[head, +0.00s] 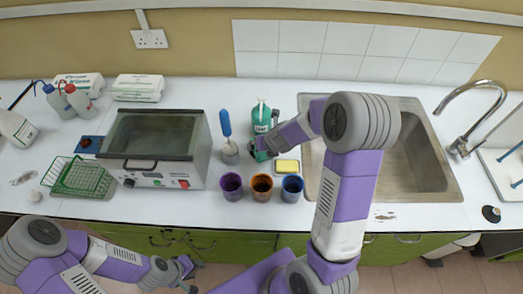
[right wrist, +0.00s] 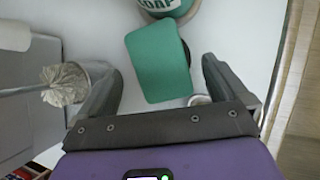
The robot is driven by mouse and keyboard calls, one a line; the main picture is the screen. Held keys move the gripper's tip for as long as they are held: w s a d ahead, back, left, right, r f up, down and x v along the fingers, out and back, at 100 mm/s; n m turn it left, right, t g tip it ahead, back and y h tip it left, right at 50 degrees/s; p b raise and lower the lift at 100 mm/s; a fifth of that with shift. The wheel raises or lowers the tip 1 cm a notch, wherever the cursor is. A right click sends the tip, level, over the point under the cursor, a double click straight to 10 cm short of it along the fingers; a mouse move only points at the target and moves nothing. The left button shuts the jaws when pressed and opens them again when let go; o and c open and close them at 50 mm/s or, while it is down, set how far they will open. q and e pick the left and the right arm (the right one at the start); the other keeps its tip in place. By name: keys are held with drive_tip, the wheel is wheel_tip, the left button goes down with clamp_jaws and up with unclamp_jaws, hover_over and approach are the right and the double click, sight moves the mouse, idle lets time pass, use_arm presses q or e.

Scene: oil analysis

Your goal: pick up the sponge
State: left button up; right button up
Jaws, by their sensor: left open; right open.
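In the right wrist view a flat green rounded slab (right wrist: 160,60), which looks like the sponge's green side, lies beyond and between my open fingers. My right gripper (head: 262,147) reaches in from the right beside the bottle. It is open in the wrist view (right wrist: 158,92), with nothing clamped. Its fingertips are partly hidden in the head view. My left gripper (head: 188,268) is open and empty, low in front of the counter.
Purple (head: 231,187), orange (head: 262,188) and blue (head: 292,189) cups stand in front of the bottle. A brush in a holder (head: 230,150) is left of it. The sink (head: 400,150) lies right. A water bath (head: 155,150) and green rack (head: 77,178) stand left.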

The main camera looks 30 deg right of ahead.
drive_tip(key=x, duration=0.2)
drive_tip(key=shift+w+f+b, duration=0.15)
drive_tip(key=shift+f+b, duration=0.1)
drive_tip(key=shift+b, duration=0.1)
use_arm(q)
drive_tip(key=shift+f, duration=0.55)
use_arm(e)
drive_tip(key=c, duration=1.1)
use_arm(q)
drive_tip(key=shift+r, duration=0.1)
use_arm(e)
drive_tip(key=shift+r, duration=0.15)
